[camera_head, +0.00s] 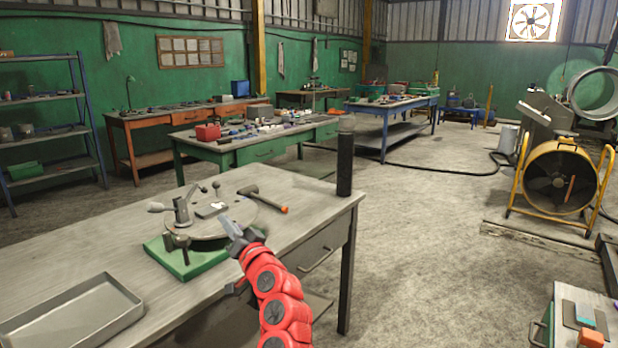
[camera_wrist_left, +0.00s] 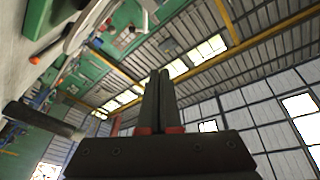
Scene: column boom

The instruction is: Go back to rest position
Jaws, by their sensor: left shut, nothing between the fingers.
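My left gripper (camera_head: 236,232) is at the end of a red segmented arm in the head view, over the right edge of a round grey turntable fixture (camera_head: 190,222). The fixture stands on a green base (camera_head: 188,262) on the wooden workbench (camera_head: 110,243). In the left wrist view the two fingers of the left gripper (camera_wrist_left: 158,75) are together with nothing between them, pointing towards the roof. My right gripper is not in either view.
A hammer (camera_head: 262,199) lies just behind the fixture. A black cylinder (camera_head: 345,164) stands at the bench's back right corner. An empty metal tray (camera_head: 70,322) is at the front left. A yellow fan (camera_head: 558,178) stands right. The concrete floor (camera_head: 430,250) between is clear.

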